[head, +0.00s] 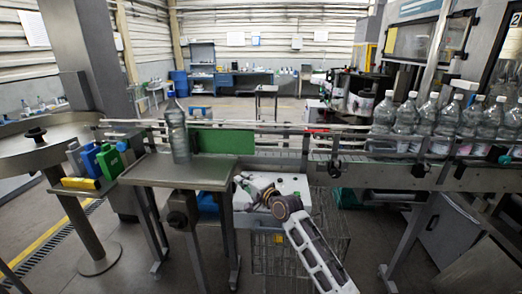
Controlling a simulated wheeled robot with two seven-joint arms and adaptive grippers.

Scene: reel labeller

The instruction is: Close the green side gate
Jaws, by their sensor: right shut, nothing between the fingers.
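The green side gate (225,142) is a flat green panel. It stands upright near the conveyor rails, at the back of a metal side table, just right of a clear bottle (178,135). I cannot tell from this view whether it is fully open or partly turned. My right arm comes in from the bottom, and my right gripper (243,184) is small, dark and shut on nothing. It is below and in front of the gate, near the table's right edge, apart from the gate. My left gripper is not in view.
The metal side table (155,170) is bare apart from the bottle. Several clear bottles (440,124) line the conveyor (400,175) at right. Blue, green and yellow items (80,184) sit on a small shelf at left.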

